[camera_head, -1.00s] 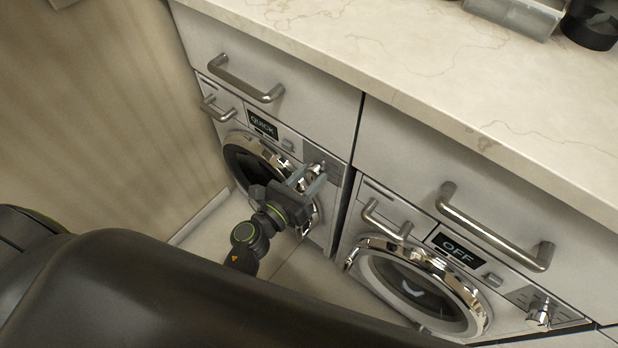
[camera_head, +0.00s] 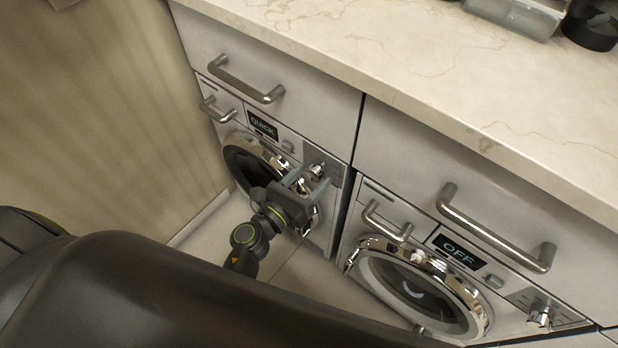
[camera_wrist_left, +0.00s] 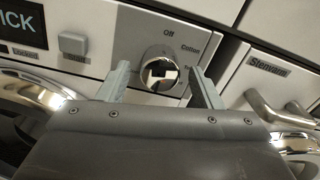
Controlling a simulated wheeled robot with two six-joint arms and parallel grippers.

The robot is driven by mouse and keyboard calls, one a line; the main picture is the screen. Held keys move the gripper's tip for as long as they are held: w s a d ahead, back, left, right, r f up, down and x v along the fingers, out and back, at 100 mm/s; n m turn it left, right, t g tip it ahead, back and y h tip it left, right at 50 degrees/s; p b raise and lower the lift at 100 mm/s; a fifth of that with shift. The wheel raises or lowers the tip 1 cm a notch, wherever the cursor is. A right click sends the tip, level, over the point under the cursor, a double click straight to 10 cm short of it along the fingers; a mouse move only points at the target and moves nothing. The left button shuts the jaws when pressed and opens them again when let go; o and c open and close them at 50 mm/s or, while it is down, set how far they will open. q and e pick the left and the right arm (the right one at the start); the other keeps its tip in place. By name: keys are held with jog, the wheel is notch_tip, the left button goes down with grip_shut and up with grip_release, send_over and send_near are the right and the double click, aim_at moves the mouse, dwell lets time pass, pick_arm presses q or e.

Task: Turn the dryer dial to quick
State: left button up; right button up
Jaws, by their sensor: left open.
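The left machine's dial (camera_head: 317,170) is a round chrome knob on the upper right of its front panel. It also shows in the left wrist view (camera_wrist_left: 159,70), with "Off" and "Cotton" printed around it. That machine's display (camera_head: 262,124) reads "QUICK". My left gripper (camera_head: 306,180) is open, its two fingers pointing at the dial. In the left wrist view the fingertips (camera_wrist_left: 160,80) stand on either side of the knob; I cannot tell whether they touch it. My right gripper does not show.
A second machine to the right has a display (camera_head: 459,250) reading "OFF" and its own chrome dial (camera_head: 541,317). Drawer handles (camera_head: 246,82) stick out above both machines. A marble countertop (camera_head: 420,60) overhangs them, and a wall (camera_head: 110,110) stands at the left.

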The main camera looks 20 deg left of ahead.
pick_arm(q)
jog(key=shift+s+a, duration=0.15)
jog(key=shift+s, duration=0.15)
jog(key=b+v, duration=0.3)
jog(key=v, duration=1.3)
jog(key=shift+s, duration=0.4)
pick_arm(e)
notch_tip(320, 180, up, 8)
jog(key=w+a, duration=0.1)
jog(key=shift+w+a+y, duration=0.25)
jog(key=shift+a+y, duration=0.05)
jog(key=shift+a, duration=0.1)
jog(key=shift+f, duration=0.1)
